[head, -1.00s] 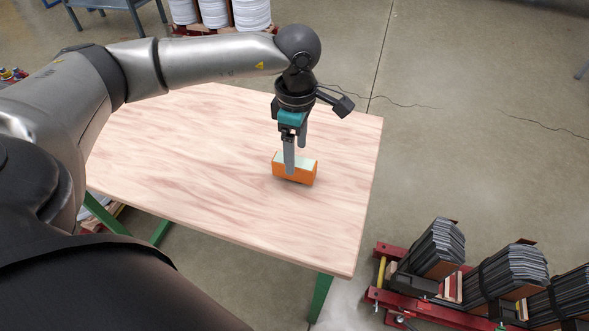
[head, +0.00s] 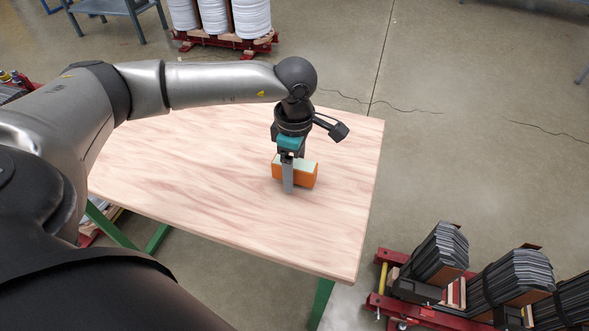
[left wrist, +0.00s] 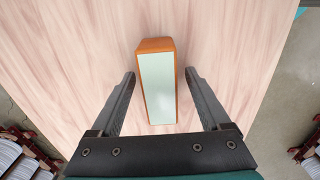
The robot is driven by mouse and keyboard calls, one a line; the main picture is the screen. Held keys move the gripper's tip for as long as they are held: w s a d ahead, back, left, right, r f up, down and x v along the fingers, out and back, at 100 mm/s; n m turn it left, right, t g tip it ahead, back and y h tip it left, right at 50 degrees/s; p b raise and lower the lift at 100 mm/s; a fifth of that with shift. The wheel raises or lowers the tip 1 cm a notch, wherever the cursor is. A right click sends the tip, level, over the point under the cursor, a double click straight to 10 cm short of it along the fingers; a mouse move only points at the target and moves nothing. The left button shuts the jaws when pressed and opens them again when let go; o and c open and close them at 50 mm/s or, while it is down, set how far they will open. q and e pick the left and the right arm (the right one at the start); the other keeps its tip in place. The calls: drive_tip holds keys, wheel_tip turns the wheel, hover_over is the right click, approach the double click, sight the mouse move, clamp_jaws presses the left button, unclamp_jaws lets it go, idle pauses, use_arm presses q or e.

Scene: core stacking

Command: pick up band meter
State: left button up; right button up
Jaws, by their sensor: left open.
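The band meter is an orange box with a pale green top face (head: 306,175), lying on the wooden table (head: 200,170) near its right side. My left gripper (head: 289,186) points down over it, with one finger in front of the box in the head view. In the left wrist view the band meter (left wrist: 158,85) lies lengthwise between the two open fingers of the left gripper (left wrist: 160,85). A gap shows on each side, so neither finger seems to touch it. My right gripper is not in view.
The rest of the table top is clear. A red rack with several dark stacks (head: 440,255) stands on the floor at the lower right. White stacked rolls (head: 215,17) stand on a red base behind the table. A blue-grey bench (head: 115,6) is at the top left.

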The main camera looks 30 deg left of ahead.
use_arm(q)
drive_tip(key=shift+f, duration=0.25)
drive_tip(key=shift+c, duration=0.2)
idle(0.3)
clamp_jaws()
idle(0.4)
